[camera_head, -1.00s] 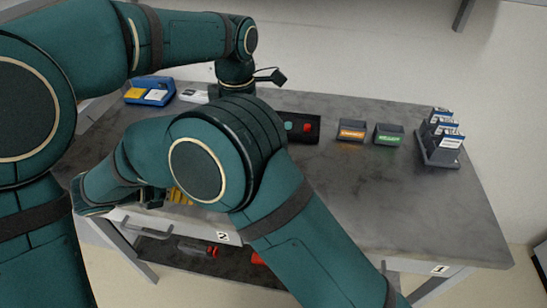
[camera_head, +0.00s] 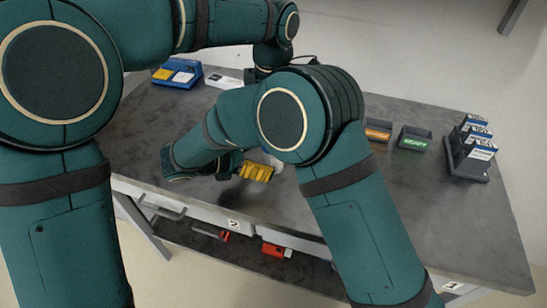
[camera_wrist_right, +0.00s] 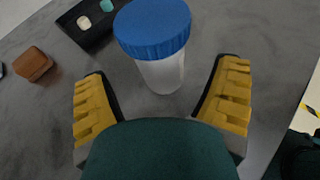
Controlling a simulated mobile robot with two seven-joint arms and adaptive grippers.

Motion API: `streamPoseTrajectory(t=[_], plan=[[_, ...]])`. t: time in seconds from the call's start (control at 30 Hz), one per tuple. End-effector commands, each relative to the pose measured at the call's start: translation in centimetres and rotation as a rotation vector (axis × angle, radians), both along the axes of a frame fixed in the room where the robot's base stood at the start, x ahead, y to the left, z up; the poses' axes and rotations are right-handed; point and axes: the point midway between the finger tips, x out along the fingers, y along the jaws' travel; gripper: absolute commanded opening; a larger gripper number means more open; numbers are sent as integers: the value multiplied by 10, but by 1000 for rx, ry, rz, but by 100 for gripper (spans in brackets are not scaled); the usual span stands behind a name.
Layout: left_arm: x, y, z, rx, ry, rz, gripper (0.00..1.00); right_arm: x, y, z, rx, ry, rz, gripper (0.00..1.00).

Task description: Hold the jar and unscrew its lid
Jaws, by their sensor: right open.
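The jar stands upright on the grey table, with a ribbed blue lid (camera_wrist_right: 152,30) on a translucent whitish body (camera_wrist_right: 161,75) in the right wrist view. In the head view only a pale part of the jar (camera_head: 265,158) shows, mostly hidden by my right arm. My right gripper (camera_wrist_right: 163,95) is open, its yellow fingers either side of the space just in front of the jar, not touching it. Its yellow fingers (camera_head: 256,172) also show in the head view. My left arm crosses the top of the head view; its gripper is hidden behind my right arm.
A black tray (camera_wrist_right: 90,22) with small pieces lies beyond the jar, and a brown block (camera_wrist_right: 32,65) lies left.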

Motion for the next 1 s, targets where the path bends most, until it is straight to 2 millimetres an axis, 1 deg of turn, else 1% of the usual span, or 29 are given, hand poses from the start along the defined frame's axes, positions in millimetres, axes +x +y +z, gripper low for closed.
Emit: streamPoseTrajectory(t=[0.03, 0.1, 0.3, 0.67, 0.7, 0.77, 0.8, 0.87, 0.9, 0.93, 0.97, 1.0], plan=[[0, 0, 0, 0, 0, 0, 91, 3, -8, -3, -1, 2, -3, 87], [0, 0, 0, 0, 0, 0, 91, 7, -16, -7, 1, 1, -2, 87], [0, 0, 0, 0, 0, 0, 91, 15, -30, -14, 1, 1, -1, 87], [0, 0, 0, 0, 0, 0, 91, 17, -34, -16, 1, 0, 0, 87], [0, 0, 0, 0, 0, 0, 91, 17, -34, -16, 1, 0, 0, 83], [0, 0, 0, 0, 0, 0, 91, 17, -34, -16, 1, 0, 0, 62], [0, 0, 0, 0, 0, 0, 91, 17, -34, -16, 1, 0, 0, 48], [0, 0, 0, 0, 0, 0, 91, 17, -34, -16, 1, 0, 0, 27], [0, 0, 0, 0, 0, 0, 91, 17, -34, -16, 1, 0, 0, 13], [0, 0, 0, 0, 0, 0, 91, 17, -34, -16, 1, 0, 0, 7], [0, 0, 0, 0, 0, 0, 91, 17, -34, -16, 1, 0, 0, 7], [0, 0, 0, 0, 0, 0, 91, 17, -34, -16, 1, 0, 0, 0]])
